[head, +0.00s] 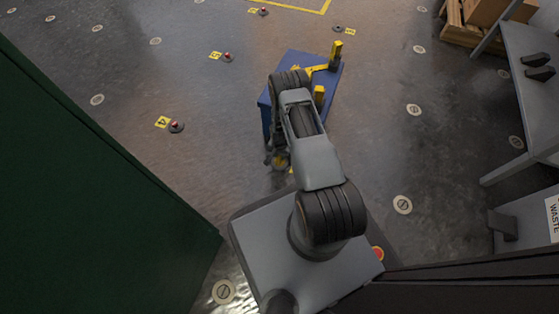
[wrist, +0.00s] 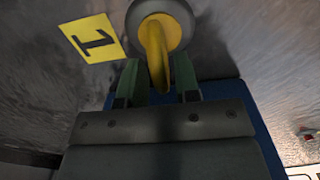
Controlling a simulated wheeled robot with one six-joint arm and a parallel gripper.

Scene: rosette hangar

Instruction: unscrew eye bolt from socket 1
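The yellow eye bolt (wrist: 157,52) stands in a round dark-rimmed socket (wrist: 137,15) with a tan centre, at the top middle of the wrist view. Its ring shows nearly edge-on and slants slightly. A yellow label (wrist: 92,38) marked 1 lies on the floor left of the socket. My gripper (wrist: 157,75) has its two green-sided fingers on either side of the ring, with narrow gaps seeming to show beside it. In the head view my gripper (head: 280,162) is low beside the blue cart, and my arm hides most of the bolt and socket.
The blue cart (head: 267,118) with yellow items on top stands close beyond my arm. Other floor sockets with labels 4 (head: 162,122) and 5 (head: 215,55) lie left. A green wall-like block (head: 80,200) fills the left; a grey bench (head: 530,80) stands right.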

